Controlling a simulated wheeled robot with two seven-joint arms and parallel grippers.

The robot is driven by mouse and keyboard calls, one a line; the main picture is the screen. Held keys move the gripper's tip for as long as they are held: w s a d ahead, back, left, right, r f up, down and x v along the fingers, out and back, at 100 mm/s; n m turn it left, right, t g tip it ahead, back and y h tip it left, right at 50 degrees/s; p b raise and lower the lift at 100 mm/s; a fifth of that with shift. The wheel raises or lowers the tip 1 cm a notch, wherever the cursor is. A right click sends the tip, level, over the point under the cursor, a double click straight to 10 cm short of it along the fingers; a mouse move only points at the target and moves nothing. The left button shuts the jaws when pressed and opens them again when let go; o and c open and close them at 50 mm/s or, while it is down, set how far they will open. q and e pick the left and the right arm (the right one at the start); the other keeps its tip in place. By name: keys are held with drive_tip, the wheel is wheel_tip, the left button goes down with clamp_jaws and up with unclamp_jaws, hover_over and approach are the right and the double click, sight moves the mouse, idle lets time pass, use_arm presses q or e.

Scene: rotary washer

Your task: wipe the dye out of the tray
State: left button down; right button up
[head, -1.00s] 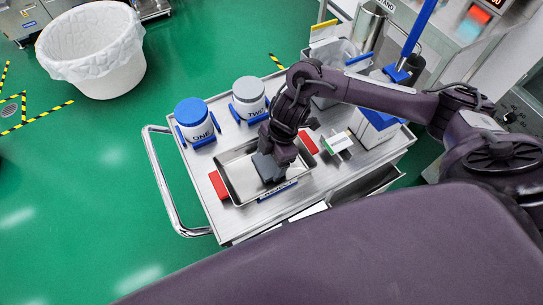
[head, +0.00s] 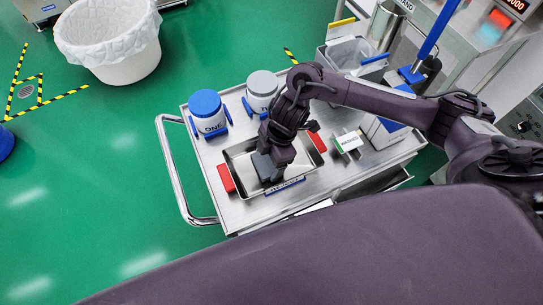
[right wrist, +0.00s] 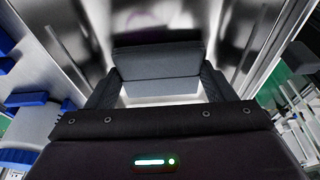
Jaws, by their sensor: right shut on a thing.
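The metal tray (head: 240,172) lies on the cart top, with a red block at each end and a blue label strip along its near side. My right gripper (head: 272,160) reaches down into the tray, shut on a dark grey pad (head: 263,166) low over the tray floor. In the right wrist view the pad (right wrist: 157,62) sits between the two fingers, above a bright strip of tray floor. A faint purple tint shows on the metal beyond; I cannot tell whether it is dye or a reflection. The arm hides part of the tray. My left gripper is not in view.
Jar ONE (head: 208,112), with a blue lid, and jar TWO (head: 262,90), with a grey lid, stand behind the tray. A small white-and-green box (head: 349,142) stands to its right. A lined bin (head: 364,52) is at the cart's back. A large white bin (head: 108,40) stands on the floor.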

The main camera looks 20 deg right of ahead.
drive_tip(key=shift+s+a+f, duration=0.1)
drive_tip(key=shift+s+a, duration=0.05)
drive_tip(key=shift+a, duration=0.7)
drive_tip(key=shift+d, duration=0.1)
drive_tip(key=shift+d, duration=1.25)
drive_tip(key=shift+p, duration=0.3)
drive_tip(key=shift+w+d+r, duration=0.1)
drive_tip(key=shift+d, duration=0.5)
drive_tip(key=shift+w+d+r, duration=0.1)
drive_tip(key=shift+d, duration=0.5)
